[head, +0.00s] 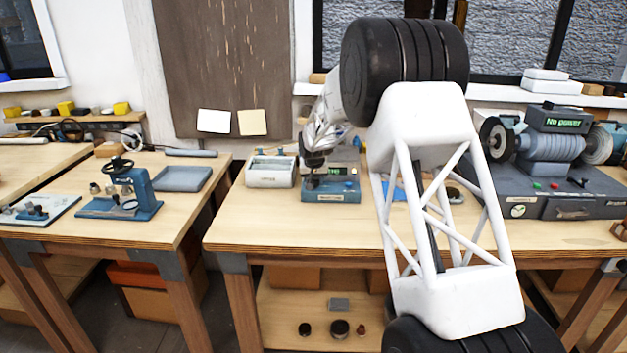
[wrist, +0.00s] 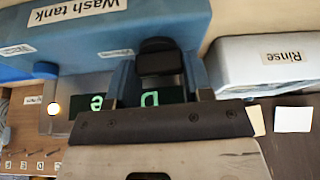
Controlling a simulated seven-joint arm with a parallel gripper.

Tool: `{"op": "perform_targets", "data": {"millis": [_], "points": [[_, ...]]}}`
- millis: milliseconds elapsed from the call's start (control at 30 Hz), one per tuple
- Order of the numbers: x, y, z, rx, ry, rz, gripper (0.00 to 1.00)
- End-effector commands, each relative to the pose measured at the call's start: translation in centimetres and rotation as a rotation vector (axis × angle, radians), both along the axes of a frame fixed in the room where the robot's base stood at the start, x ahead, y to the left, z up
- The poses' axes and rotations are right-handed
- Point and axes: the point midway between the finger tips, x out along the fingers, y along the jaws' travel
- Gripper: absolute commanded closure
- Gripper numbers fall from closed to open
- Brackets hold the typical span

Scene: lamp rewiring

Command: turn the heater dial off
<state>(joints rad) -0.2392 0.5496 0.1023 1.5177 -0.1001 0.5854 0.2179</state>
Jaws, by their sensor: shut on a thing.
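The blue wash tank (head: 331,193) stands on the middle bench, with a lit green display on its front. In the wrist view the tank (wrist: 120,35) appears upside down, with its "Wash tank" label. The black heater dial (wrist: 160,64) projects from its front. My gripper (wrist: 160,88) is shut on the dial, a finger on either side of it. The green display (wrist: 98,104) is partly hidden by my gripper, so its full text cannot be read. In the head view my gripper (head: 314,160) is at the tank and hides the dial.
A white rinse tank (head: 270,172) stands close to the left of the wash tank. A lit indicator lamp (wrist: 53,107) and a dark round knob (wrist: 46,70) are on the wash tank's front. A grinder (head: 550,150) marked "No power" stands at the right. The bench front is clear.

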Motion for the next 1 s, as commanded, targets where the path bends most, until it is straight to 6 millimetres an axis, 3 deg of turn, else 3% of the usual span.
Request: {"op": "perform_targets", "data": {"millis": [1000], "points": [[0.08,-0.21,0.06,0.001,0.000,0.614,0.77]]}}
